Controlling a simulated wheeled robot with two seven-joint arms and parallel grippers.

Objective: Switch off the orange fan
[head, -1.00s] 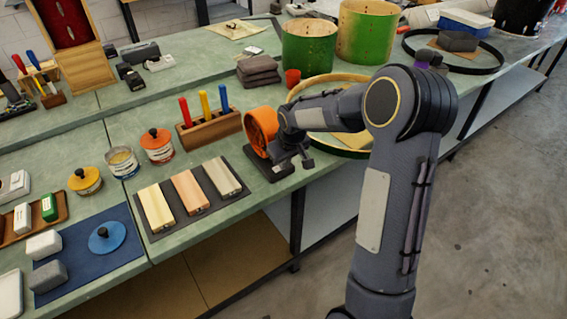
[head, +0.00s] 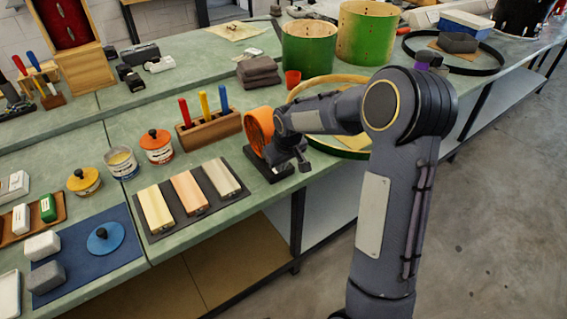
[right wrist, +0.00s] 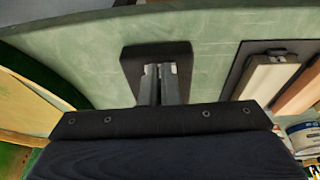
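The orange fan (head: 259,131) stands on a dark base (head: 261,168) near the front edge of the bench, tilted ring facing left, partly hidden by my right arm. My right gripper (head: 299,161) is low at the right side of the fan, by its base. In the right wrist view the gripper's fingers (right wrist: 160,84) are close together with nothing seen between them, over the dark fan base (right wrist: 136,62). Whether the fingertips touch the base, I cannot tell. The fan's switch is not distinguishable. My left gripper is not in view.
A mat with several wooden blocks (head: 188,191) lies left of the fan. A wooden holder with coloured handles (head: 208,131) stands behind it. A wooden drum hoop (head: 340,151) lies to the right, and green drum shells (head: 309,50) stand at the back.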

